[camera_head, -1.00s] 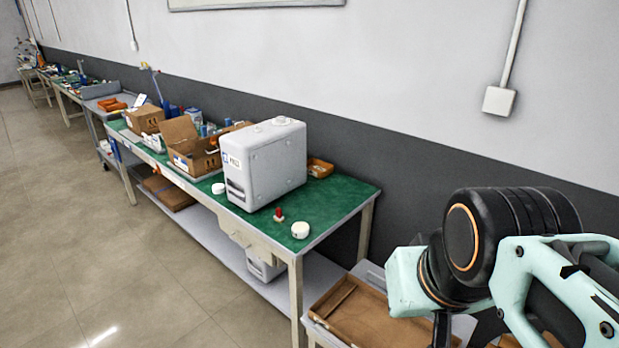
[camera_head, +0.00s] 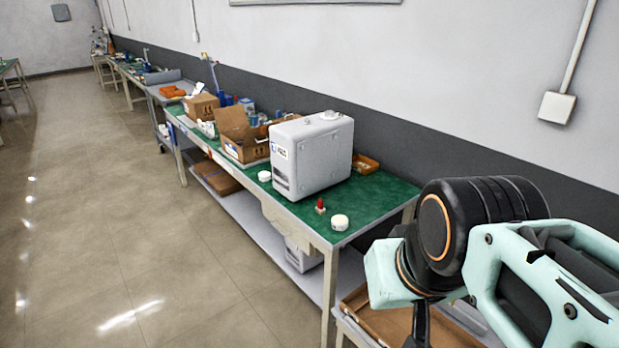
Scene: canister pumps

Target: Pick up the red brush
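My arm fills the lower right of the view, to the right of the table's near end. Its fingertips are not shown, so I cannot see whether the gripper holds anything.
Cardboard boxes (camera_head: 243,133) and several small parts crowd the far half of the table. An orange tray (camera_head: 366,164) lies behind the pump. A brown tray (camera_head: 380,318) sits on a lower surface beside the near end. The floor (camera_head: 130,240) at left is clear.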

